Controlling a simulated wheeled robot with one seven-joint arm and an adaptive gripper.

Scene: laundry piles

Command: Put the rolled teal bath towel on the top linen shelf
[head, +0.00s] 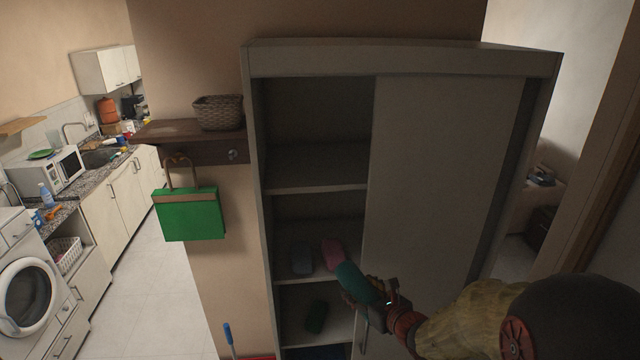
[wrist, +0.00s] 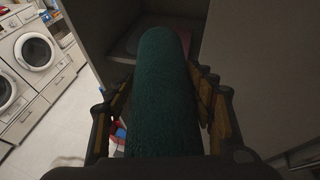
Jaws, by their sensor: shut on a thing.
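The rolled teal bath towel (head: 356,281) is held in my gripper (head: 368,297), which is shut around it. In the wrist view the towel (wrist: 162,95) lies lengthwise between the two fingers (wrist: 160,110), its far end pointing into the cabinet. In the head view the towel is in front of the cabinet opening, at the left edge of the sliding door, around the height of the middle shelves. The top linen shelf (head: 315,168) is well above it and looks empty. Whether the towel touches the cabinet is unclear.
The cabinet's sliding door (head: 440,170) covers its right side. A grey-blue roll (head: 301,259) and a pink roll (head: 331,254) lie on the shelf below the top one. A dark green roll (head: 316,316) lies lower. A green bag (head: 189,213) hangs left of the cabinet.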

